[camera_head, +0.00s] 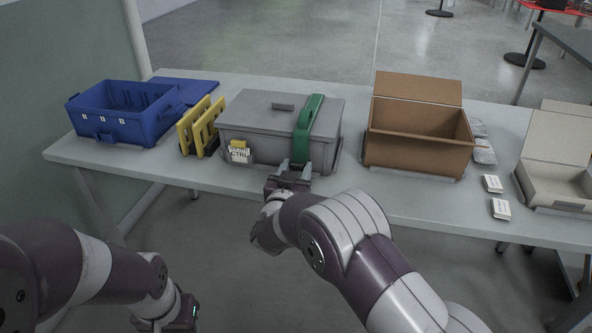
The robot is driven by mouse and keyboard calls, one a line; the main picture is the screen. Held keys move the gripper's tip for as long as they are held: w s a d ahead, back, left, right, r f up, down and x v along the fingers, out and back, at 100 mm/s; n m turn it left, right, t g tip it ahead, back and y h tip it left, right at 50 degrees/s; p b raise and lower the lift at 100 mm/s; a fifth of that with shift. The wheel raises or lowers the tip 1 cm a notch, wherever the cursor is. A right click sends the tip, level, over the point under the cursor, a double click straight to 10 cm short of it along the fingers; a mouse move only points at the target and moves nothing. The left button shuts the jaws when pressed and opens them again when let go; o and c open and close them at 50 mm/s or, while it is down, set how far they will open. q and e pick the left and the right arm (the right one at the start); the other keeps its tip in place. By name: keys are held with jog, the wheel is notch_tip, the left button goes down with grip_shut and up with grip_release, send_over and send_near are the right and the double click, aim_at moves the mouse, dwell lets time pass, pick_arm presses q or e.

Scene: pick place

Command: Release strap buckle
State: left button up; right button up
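A grey lidded box (262,117) stands closed near the middle of the table. A green strap (309,117) runs front to back over the right part of its lid and down its front face. No separate buckle can be made out; the strap's lower front end is close behind my gripper. My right gripper (295,165) is at the box's front, at the strap's lower end, with its two fingers apart. Whether it touches the strap cannot be told. My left arm hangs low at the left; its gripper end (182,318) is cut off by the bottom edge, fingers not visible.
A blue crate (122,127) and yellow frames (200,127) stand left of the box. A label reading CTRL (239,152) and a yellow piece are on its front. An open brown carton (417,155), small white boxes (492,184) and an open pale box (552,185) stand to the right.

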jog(key=f+t+b, duration=0.1)
jog(key=b, duration=0.2)
jog(key=f+t+h+b, duration=0.1)
jog(key=t+b, duration=0.1)
jog(key=b, duration=0.2)
jog(key=shift+s+a+f, duration=0.1)
jog(key=shift+s+f, duration=0.15)
jog(key=shift+s, duration=0.1)
jog(key=shift+r+t+b, duration=0.25)
jog(key=shift+t+b, duration=0.25)
jog(key=shift+b, duration=0.05)
jog(key=shift+r, duration=0.15)
jog(key=o, duration=1)
jog(key=shift+s, duration=0.1)
jog(key=p+v, duration=0.2)
jog(key=v, duration=1)
jog(key=shift+s+a, duration=0.2)
jog(key=shift+s, duration=0.05)
